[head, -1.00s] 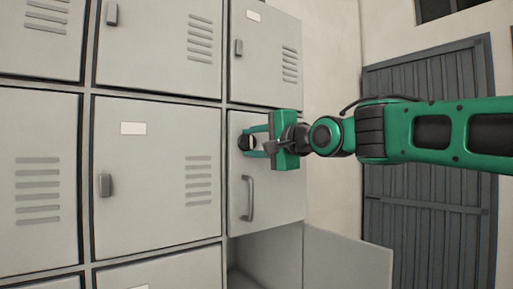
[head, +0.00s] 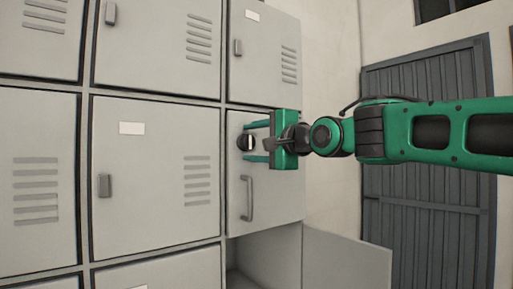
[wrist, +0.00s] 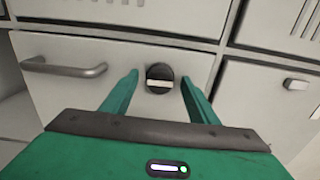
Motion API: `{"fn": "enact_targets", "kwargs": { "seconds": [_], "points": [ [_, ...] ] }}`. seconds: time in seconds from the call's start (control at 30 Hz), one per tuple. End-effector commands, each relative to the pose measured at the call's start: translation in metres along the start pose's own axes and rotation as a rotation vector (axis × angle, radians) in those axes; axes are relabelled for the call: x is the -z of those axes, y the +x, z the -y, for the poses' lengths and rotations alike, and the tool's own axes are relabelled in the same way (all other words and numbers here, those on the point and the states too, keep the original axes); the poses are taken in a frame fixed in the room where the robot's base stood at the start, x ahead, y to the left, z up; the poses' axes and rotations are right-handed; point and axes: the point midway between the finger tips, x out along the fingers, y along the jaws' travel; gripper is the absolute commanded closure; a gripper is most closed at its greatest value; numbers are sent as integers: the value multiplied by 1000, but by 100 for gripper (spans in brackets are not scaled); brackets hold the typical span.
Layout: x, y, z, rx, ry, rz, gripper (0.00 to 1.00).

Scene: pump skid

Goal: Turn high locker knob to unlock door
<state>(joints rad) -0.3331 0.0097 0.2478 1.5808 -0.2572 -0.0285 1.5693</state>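The locker knob (head: 245,142) is a round black dial with a pale bar, on a grey locker door (head: 270,200) in the right column. The bar looks vertical in the head view. In the wrist view the knob (wrist: 159,72) shows between my fingertips and its bar lies level. The door looks closed and has a handle (head: 247,198) below the knob in the head view. My gripper (head: 249,141) is open, with one green finger on each side of the knob. In the wrist view both fingers of my gripper (wrist: 158,80) look apart from the knob.
Below the knob's door, an open compartment (head: 265,252) has its door (head: 345,262) swung out to the right. Other closed lockers (head: 155,180) fill the left. A grey slatted door (head: 425,225) stands in the wall at right.

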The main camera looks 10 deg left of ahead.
Motion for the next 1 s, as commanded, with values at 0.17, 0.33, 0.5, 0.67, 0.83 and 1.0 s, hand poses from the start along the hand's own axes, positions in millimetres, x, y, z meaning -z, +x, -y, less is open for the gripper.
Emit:
{"fn": "enact_targets", "kwargs": {
  "seconds": [0.17, 0.33, 0.5, 0.67, 0.83, 1.0],
  "points": [
    [-1, -2, -1, -1, 0, 2, 46],
    [-1, -17, 0, 0, -1, 1, 46],
    [0, -47, 0, 1, -2, 0, 46],
    [1, -75, 0, 0, -2, -2, 46],
    [1, -96, -1, -1, 0, 0, 46],
    [1, -106, -1, -1, 1, 0, 46]
  ]
}}
